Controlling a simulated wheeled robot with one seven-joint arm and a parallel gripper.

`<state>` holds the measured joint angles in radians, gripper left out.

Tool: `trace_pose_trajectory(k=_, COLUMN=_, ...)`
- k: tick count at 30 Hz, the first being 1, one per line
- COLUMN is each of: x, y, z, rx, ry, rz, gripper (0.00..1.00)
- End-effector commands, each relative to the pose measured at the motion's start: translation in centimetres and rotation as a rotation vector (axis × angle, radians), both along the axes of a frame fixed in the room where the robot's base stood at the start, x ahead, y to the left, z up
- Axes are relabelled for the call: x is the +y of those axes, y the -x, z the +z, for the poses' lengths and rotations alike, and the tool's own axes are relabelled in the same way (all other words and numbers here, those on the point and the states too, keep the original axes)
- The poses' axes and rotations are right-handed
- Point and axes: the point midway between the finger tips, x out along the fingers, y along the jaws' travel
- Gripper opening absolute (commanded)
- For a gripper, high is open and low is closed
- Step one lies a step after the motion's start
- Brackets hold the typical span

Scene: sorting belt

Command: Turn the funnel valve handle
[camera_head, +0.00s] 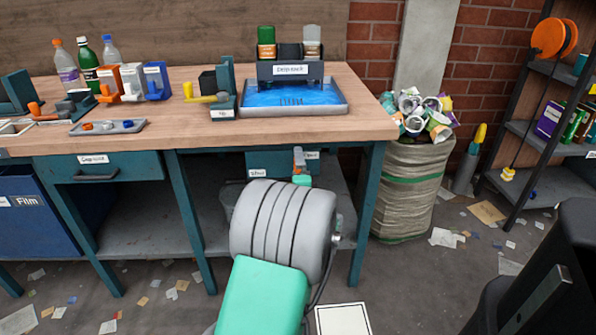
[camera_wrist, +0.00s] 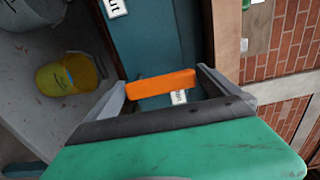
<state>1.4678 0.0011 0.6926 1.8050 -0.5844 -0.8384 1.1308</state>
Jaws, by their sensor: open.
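In the wrist view an orange bar-shaped handle (camera_wrist: 160,85) lies across the gap between the fingertips of my gripper (camera_wrist: 165,88). The gripper is open, with one grey finger near each end of the bar. I cannot tell whether either finger touches it. A dark teal panel lies behind the handle, and a small white label shows just below it. In the head view my arm hides most of the gripper; a small orange piece shows beyond the arm, under the workbench (camera_head: 375,122) top. No funnel is clearly visible.
In the wrist view a yellow rounded object (camera_wrist: 68,75) lies on a grey surface at left. In the head view a blue-filled tray (camera_head: 340,110) and several bottles stand on the bench. A sack of cans (camera_head: 408,190) stands right of it. The littered floor has free room.

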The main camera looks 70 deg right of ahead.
Motion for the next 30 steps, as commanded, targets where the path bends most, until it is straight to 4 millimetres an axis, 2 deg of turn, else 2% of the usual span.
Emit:
trace_pose_trajectory(k=5, x=0.9, y=0.6, z=0.2, rx=0.0, ry=0.001, rz=-0.002, gripper=1.0)
trace_pose_trajectory(k=12, x=5.3, y=2.8, z=0.1, rx=0.0, ry=0.001, rz=-0.004, gripper=1.0)
trace_pose_trajectory(k=15, x=6.5, y=3.4, z=0.1, rx=-0.001, ry=0.0, rz=-0.001, gripper=1.0)
trace_pose_trajectory(k=28, x=7.0, y=3.4, z=0.0, rx=0.0, ry=0.0, rz=0.003, gripper=1.0)
trace_pose_trajectory(k=30, x=7.2, y=2.6, z=0.6, rx=0.018, ry=0.001, rz=0.022, gripper=1.0)
